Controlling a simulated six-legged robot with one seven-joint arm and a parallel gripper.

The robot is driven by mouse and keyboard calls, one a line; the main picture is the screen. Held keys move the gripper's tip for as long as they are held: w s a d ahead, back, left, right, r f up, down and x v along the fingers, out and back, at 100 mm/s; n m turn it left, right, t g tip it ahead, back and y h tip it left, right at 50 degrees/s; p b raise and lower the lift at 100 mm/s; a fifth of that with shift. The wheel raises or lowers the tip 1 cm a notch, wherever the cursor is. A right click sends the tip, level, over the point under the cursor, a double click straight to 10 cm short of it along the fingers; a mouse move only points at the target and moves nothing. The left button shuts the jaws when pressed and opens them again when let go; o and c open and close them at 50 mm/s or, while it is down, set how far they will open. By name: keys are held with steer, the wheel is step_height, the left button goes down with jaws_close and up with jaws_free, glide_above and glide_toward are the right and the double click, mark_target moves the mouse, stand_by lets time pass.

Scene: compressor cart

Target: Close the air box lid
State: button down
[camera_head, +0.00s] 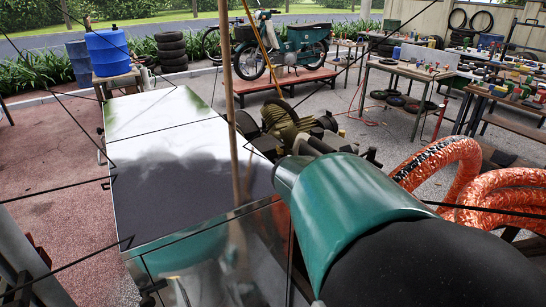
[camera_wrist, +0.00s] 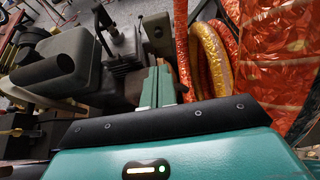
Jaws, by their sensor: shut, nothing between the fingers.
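My gripper (camera_wrist: 157,82) shows in the wrist view as two teal fingers side by side, shut and empty. A dark grey-green boxy housing (camera_wrist: 117,72) with a metal bracket stands just left of the fingers; it may be the air box. I cannot make out its lid or tell how far open it is. I cannot tell whether the fingertips touch anything. In the head view my teal and black arm hides much of the compressor machinery (camera_head: 292,122) and my fingers.
A large cart body with a shiny flat top (camera_head: 165,150) is at left. Thick orange hoses (camera_head: 440,160) lie coiled at right; they also show in the wrist view (camera_wrist: 205,60). Workbenches (camera_head: 410,70) and a motorbike (camera_head: 280,45) stand behind, with open floor between.

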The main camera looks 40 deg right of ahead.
steer(key=x, duration=1.3)
steer(key=shift+r, duration=0.15)
